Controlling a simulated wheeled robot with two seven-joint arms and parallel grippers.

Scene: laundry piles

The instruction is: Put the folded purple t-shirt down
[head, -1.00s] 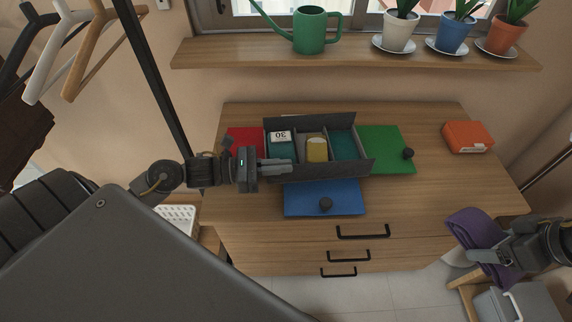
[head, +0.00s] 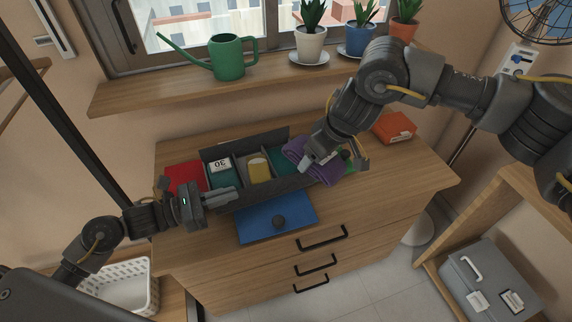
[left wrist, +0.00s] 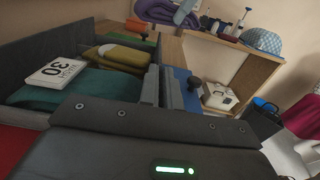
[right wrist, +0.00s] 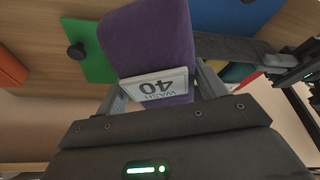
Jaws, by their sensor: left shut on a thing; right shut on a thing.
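The folded purple t-shirt (head: 325,172) is in my right gripper (head: 335,160), above the right end of the grey divided box (head: 245,201) and the green panel (head: 352,168). In the right wrist view the purple t-shirt (right wrist: 145,35) lies between the fingers with a white "WASH 40" tag (right wrist: 155,86). It also shows at the top of the left wrist view (left wrist: 168,12). I cannot tell if it touches the box. My left gripper (head: 232,196) is shut on the box's front wall near its left end.
The box holds a teal cloth with a "30" tag (head: 221,172), a mustard cloth (head: 259,168) and a teal right compartment (head: 285,160). Red (head: 184,177) and blue (head: 270,220) panels lie beside it. An orange packet (head: 395,128) is at right; a plant shelf (head: 200,92) is behind.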

